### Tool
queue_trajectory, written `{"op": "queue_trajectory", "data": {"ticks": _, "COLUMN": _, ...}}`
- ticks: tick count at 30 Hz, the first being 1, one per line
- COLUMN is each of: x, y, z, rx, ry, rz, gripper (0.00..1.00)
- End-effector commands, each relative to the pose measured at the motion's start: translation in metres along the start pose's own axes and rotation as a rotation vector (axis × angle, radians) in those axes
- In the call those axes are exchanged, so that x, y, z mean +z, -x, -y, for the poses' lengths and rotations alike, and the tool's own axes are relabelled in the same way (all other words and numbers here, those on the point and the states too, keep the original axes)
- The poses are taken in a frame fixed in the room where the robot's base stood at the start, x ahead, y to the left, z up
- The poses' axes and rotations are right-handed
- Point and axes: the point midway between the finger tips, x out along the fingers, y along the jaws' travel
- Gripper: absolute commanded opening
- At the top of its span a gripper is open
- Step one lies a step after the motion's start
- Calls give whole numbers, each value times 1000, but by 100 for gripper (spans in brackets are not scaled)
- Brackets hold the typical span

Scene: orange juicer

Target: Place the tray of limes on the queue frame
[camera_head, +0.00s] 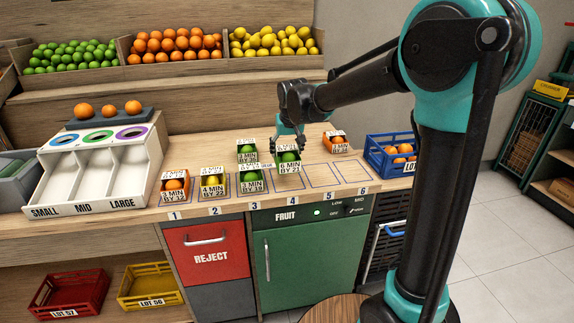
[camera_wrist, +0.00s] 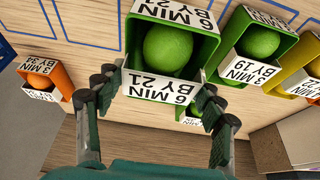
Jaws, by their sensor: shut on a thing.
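A green tray with a lime, labelled "6 MIN BY 21" (camera_head: 289,169), is in my gripper (camera_head: 290,140); it also shows in the wrist view (camera_wrist: 162,89), with my fingers at its near end. The tray is just at or above the counter behind number 4; I cannot tell whether it touches. The queue frame is a row of blue outlined slots (camera_head: 318,175) numbered 1 to 6. An orange tray (camera_head: 174,188) stands at 1, a yellow tray (camera_head: 212,186) at 2 and a green lime tray (camera_head: 251,185) at 3. Slots 5 and 6 look empty.
Another green tray (camera_head: 247,157) stands behind, close left of the held tray. An orange tray (camera_head: 337,148) stands at the back right. A blue crate (camera_head: 376,158) of oranges is at the right end, and a white sorting chute (camera_head: 100,165) at the left.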

Motion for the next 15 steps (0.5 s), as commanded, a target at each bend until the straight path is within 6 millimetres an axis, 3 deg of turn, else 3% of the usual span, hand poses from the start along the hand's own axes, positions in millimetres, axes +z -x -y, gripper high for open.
{"op": "queue_trajectory", "data": {"ticks": 15, "x": 21, "y": -52, "z": 0, "rx": 0, "ry": 0, "rz": 0, "gripper": 34}}
